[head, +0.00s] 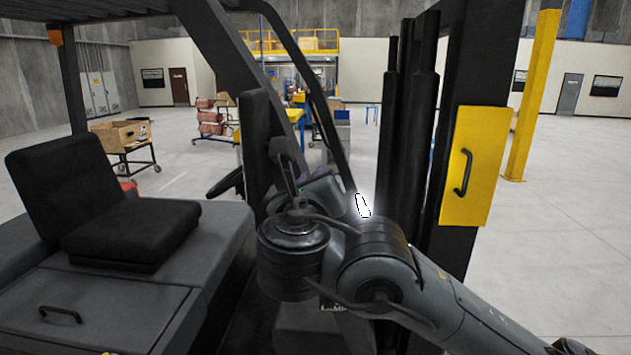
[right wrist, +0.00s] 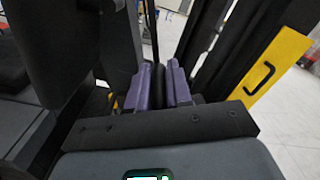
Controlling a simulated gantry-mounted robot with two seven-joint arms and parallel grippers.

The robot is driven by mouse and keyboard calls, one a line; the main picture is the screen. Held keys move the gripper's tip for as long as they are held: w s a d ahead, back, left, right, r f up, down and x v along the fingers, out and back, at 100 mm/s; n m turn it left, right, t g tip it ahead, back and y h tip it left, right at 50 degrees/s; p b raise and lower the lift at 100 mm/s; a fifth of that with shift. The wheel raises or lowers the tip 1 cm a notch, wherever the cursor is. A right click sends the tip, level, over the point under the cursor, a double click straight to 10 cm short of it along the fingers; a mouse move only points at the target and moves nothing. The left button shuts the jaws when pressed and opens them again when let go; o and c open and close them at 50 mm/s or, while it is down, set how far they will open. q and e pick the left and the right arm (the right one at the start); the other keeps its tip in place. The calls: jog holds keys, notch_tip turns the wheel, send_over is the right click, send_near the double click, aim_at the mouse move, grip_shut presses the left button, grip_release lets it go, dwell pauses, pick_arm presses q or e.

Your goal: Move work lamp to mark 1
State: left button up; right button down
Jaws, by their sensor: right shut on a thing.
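My right gripper (right wrist: 158,80) shows in the right wrist view with two purple fingers shut on a dark, rounded part (right wrist: 157,92) between them. I take this part to be the work lamp, but its full shape is hidden by the fingers and the dark bar in front. No mark 1 can be made out. My left gripper is not in view.
A forklift surrounds the arm: black seat (head: 115,210) at left, dark pillar (head: 315,95) behind, mast (head: 410,130) at right. A yellow panel (head: 472,165) with a black handle stands right of the mast. Open floor (head: 560,260) lies at far right.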

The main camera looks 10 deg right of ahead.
jog(key=shift+w+a+f, duration=0.1)
jog(key=shift+a+f, duration=0.2)
jog(key=c, duration=1.1)
grip_release()
jog(key=shift+r, duration=0.1)
jog(key=b+v, duration=0.3)
jog(key=v, duration=0.8)
